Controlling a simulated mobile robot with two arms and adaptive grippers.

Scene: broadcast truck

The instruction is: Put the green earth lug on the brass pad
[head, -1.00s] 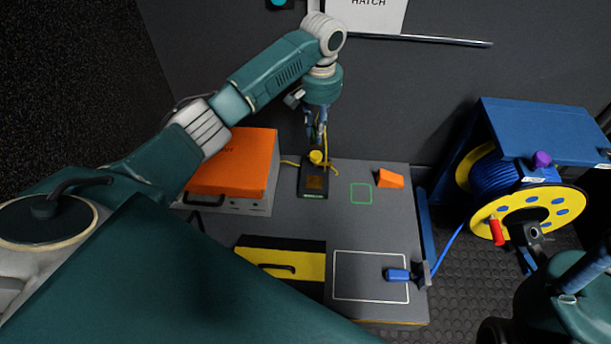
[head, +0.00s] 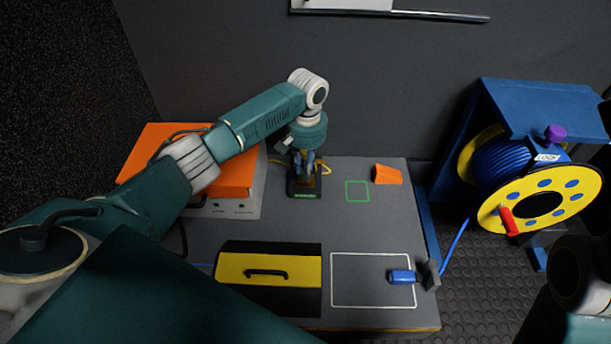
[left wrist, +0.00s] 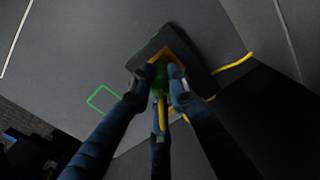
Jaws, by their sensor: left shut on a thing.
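My left gripper (head: 305,165) points down over the black plate (head: 303,194) at the back of the grey bench top. In the left wrist view its two fingers (left wrist: 160,82) are shut on the green earth lug (left wrist: 160,72), which has a yellow lead. The brass pad (left wrist: 183,52) lies on the black plate right beneath the lug, and its edges show around the fingertips. I cannot tell whether the lug touches the pad. In the head view the gripper hides the lug and most of the pad. My right gripper is not in view.
An orange case (head: 235,180) stands left of the plate. A green outlined square (head: 357,191) and an orange wedge (head: 387,174) are to its right. A yellow panel with a handle (head: 290,268) and a blue connector (head: 402,277) are nearer. A blue cable reel (head: 490,175) stands at right.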

